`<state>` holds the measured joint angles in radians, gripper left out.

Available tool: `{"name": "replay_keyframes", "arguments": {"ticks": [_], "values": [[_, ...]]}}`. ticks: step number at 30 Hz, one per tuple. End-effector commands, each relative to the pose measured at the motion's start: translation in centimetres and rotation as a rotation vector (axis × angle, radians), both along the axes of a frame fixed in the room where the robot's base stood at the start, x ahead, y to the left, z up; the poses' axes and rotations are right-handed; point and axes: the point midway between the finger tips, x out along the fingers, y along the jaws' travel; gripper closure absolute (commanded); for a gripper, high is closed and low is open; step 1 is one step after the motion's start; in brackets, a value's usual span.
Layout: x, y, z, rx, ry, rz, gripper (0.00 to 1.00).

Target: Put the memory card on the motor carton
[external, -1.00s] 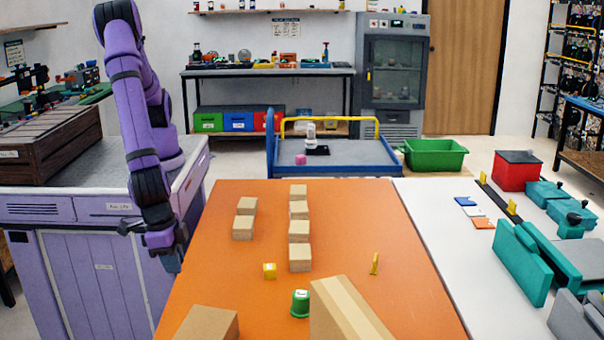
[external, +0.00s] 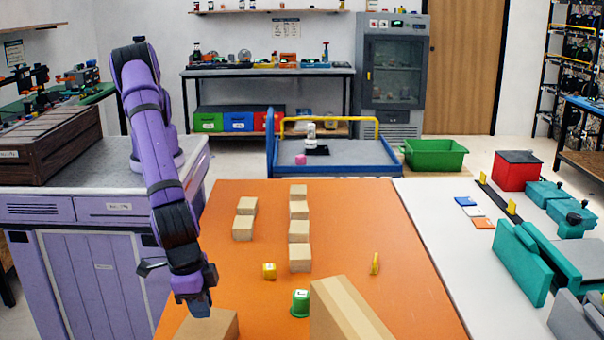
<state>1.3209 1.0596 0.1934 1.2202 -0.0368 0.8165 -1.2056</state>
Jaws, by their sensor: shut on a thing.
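My gripper (external: 196,302) points down at the lower left, above the near left part of the orange table. It is shut on a small blue-grey piece, apparently the memory card (external: 199,309), whose shape is partly hidden by the fingers. Just below it in the picture is a brown carton (external: 215,326), cut off by the bottom edge. A larger taped carton (external: 345,312) stands to its right at the near edge. I cannot read which of them is the motor carton. I cannot tell whether the held piece touches the left carton.
Several small tan boxes (external: 299,258) stand in two rows on the orange table (external: 345,215). Flat cards (external: 466,201) lie on the white table at right. The table's right half is mostly clear.

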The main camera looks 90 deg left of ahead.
Motion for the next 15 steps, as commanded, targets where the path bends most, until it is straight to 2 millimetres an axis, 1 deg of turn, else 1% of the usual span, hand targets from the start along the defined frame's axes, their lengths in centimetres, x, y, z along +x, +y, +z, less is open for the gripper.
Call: {"name": "replay_keyframes", "arguments": {"ticks": [1, 3, 6, 15], "values": [[-0.1, 0.2, -1.1, 0.006, 0.002, 0.000, 1.00], [-0.1, 0.2, -2.1, 0.006, 0.002, 0.000, 1.00], [-0.1, 0.2, -3.1, 0.004, 0.001, 0.000, 1.00], [-0.1, 0.2, -3.3, 0.003, 0.001, 0.000, 1.00]]}}
